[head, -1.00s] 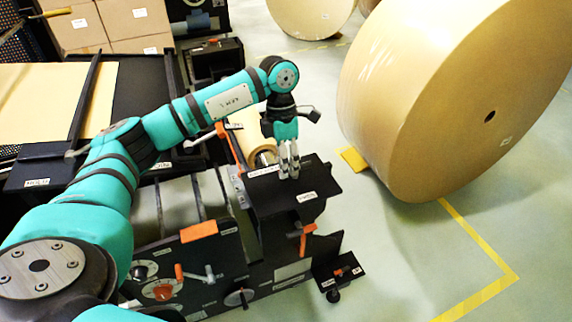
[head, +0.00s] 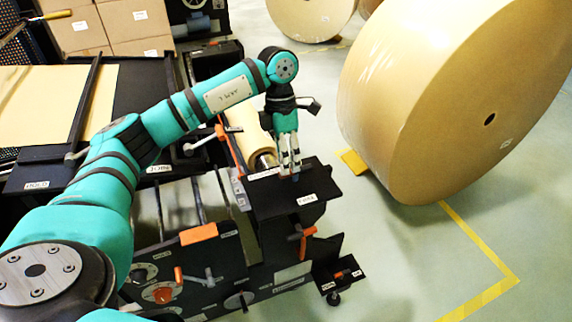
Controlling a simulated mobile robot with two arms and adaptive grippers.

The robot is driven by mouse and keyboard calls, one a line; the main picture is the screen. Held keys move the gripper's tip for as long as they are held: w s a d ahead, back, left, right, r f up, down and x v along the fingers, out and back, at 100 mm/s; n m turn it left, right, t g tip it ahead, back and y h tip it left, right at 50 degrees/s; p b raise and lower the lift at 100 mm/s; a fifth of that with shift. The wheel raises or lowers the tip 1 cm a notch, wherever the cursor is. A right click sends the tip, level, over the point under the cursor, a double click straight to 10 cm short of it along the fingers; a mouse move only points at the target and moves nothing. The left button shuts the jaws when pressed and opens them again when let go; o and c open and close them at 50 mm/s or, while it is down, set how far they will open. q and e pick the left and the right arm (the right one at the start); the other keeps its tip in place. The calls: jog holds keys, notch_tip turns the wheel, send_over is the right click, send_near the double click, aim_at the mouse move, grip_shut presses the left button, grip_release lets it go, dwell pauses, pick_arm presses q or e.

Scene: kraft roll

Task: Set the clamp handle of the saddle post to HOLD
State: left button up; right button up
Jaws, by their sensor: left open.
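My left gripper (head: 291,170) is open, pointing down over the black top plate (head: 322,184) of the machine's end. A small reddish piece shows at its fingertips; I cannot tell whether they touch it. The plate has white labels too small to read surely. An orange handle (head: 303,240) hangs upright on the black front face below the plate. A small bracket with an orange-red part (head: 340,274) stands lower right. I cannot tell for sure which of these is the saddle post's clamp handle, or its setting. My right gripper is out of view.
A large kraft roll (head: 430,100) stands at the right on the pale floor. A smaller roll (head: 245,130) lies behind the gripper. A control panel with a red knob (head: 162,295) and levers is at the lower left. Yellow floor tape (head: 480,245) marks free floor at right.

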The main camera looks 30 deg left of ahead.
pick_arm(q)
notch_tip(320, 180, up, 10)
jog(key=w+a, duration=0.1)
jog(key=shift+a+f, duration=0.25)
jog(key=shift+w, duration=0.1)
